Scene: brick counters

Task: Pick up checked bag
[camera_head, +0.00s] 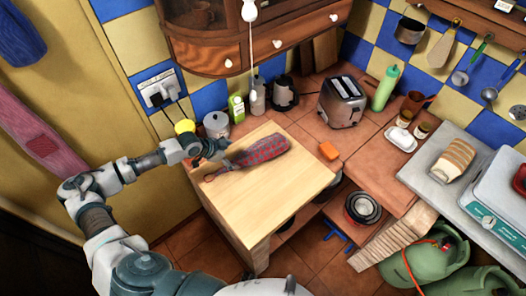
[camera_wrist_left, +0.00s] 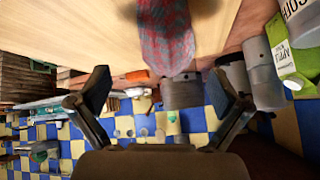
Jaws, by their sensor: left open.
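The checked bag (camera_head: 263,150), red and grey-blue, lies on the wooden worktop (camera_head: 255,197) with its narrow end and cord towards the left. My left gripper (camera_head: 219,152) is at the bag's left end in the head view, close to the back edge of the worktop. In the left wrist view the two fingers are spread, with the gripper's opening (camera_wrist_left: 160,92) empty. There the bag (camera_wrist_left: 167,35) appears beyond the fingertips, in line with the gap between them. Whether a finger touches the bag I cannot tell. My right gripper is not in view.
A grey pot (camera_head: 216,124), a green-labelled carton (camera_head: 237,108) and a dark canister (camera_head: 284,94) stand behind the worktop. A toaster (camera_head: 342,101) and an orange block (camera_head: 329,151) are to the right. The worktop's front part is clear.

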